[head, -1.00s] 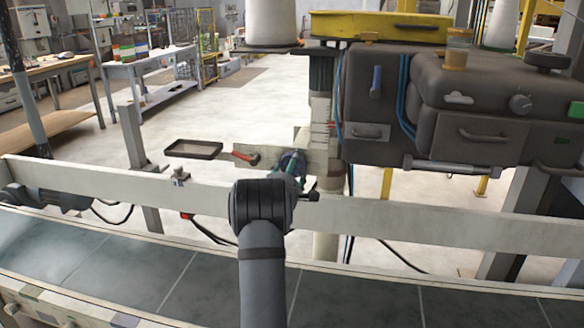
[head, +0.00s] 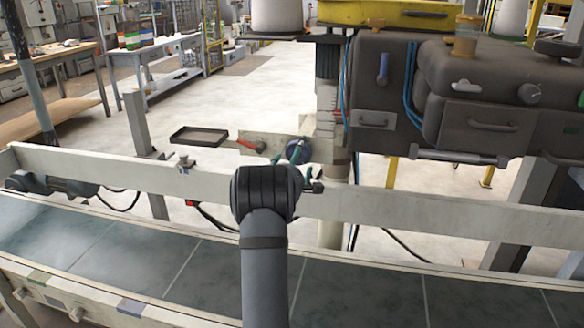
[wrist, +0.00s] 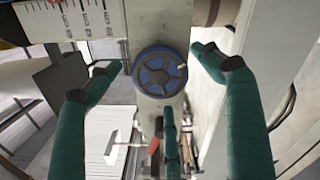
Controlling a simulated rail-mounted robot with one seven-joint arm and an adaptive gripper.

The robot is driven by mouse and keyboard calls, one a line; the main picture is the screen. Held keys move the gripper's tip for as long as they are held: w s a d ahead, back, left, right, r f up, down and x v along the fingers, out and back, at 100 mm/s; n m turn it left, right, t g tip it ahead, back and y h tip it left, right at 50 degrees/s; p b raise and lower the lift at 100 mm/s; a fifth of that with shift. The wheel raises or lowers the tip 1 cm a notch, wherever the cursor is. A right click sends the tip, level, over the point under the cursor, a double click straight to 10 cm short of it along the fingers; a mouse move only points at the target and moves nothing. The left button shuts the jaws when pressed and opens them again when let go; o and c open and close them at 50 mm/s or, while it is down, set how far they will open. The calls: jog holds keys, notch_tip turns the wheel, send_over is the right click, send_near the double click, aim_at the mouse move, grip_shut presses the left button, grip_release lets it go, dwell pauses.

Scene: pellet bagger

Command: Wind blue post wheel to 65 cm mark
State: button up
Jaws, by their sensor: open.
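The blue post wheel (wrist: 160,72) is a round blue disc with a dark spoked face and a small pale handle at its right rim, on the pale post (head: 327,110). In the head view the wheel (head: 299,150) shows partly behind my teal fingers. My gripper (wrist: 157,59) is open, with one teal finger left of the wheel, one right and a third below. The side fingertips look apart from the rim. A white scale (wrist: 75,18) with black ticks is at upper left in the wrist view; its numbers are not readable.
A red-handled lever (head: 252,146) sits left of the wheel. A dark tray (head: 198,136) lies further left. A pale rail (head: 420,212) crosses in front, above the grey-tiled conveyor (head: 140,262). The dark bagger housing (head: 490,115) stands close on the right.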

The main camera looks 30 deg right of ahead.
jog(key=v, duration=1)
jog(key=shift+s, duration=0.1)
dwell(0.3)
jog(key=x, duration=1.2)
jog(key=shift+a, duration=0.1)
